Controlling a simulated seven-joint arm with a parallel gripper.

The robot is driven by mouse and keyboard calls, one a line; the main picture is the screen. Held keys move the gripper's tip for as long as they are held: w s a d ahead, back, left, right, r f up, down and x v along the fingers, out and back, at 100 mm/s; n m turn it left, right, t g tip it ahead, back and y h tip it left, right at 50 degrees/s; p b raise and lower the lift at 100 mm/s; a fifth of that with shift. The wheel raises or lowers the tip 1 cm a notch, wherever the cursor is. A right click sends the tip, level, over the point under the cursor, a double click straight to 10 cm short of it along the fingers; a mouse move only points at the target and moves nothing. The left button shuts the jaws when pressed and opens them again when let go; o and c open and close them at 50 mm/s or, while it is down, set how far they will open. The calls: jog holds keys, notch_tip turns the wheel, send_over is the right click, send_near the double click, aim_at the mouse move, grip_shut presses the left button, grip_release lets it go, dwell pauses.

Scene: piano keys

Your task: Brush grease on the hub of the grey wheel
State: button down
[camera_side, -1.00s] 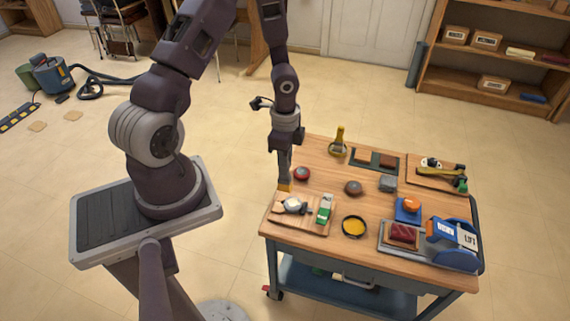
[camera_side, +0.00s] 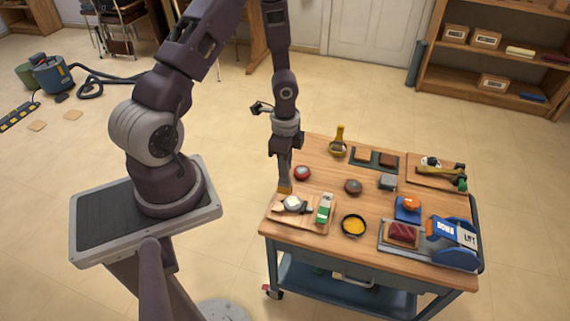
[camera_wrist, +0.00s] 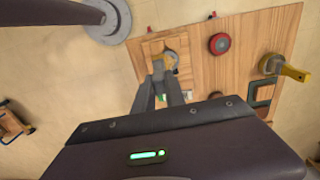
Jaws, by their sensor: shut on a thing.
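My gripper (camera_side: 285,188) points down over the left part of the table, just behind a small wooden board (camera_side: 313,229). It is shut on a small orange-brown thing at its tips, mostly hidden by the fingers. In the wrist view, the gripper (camera_wrist: 167,82) reaches over the board beside a pale grey, rounded thing. That grey-and-white thing (camera_side: 293,203) lies on the board in the side view; I cannot tell whether it is the grey wheel. A dark brownish-grey disc (camera_side: 352,187) lies mid-table. A round black dish (camera_side: 353,225) holds something yellow, possibly grease. No brush is clearly visible.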

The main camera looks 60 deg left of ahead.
aim_at(284, 181)
jog(key=shift+f, duration=3.4)
jog(key=shift+w+r, duration=0.3)
jog(key=shift+w, duration=2.5)
jog(key=shift+s+f, duration=0.15)
jog(key=shift+s, duration=2.75)
jog(key=shift+w+r, duration=0.1)
jog(key=shift+r, duration=3.95)
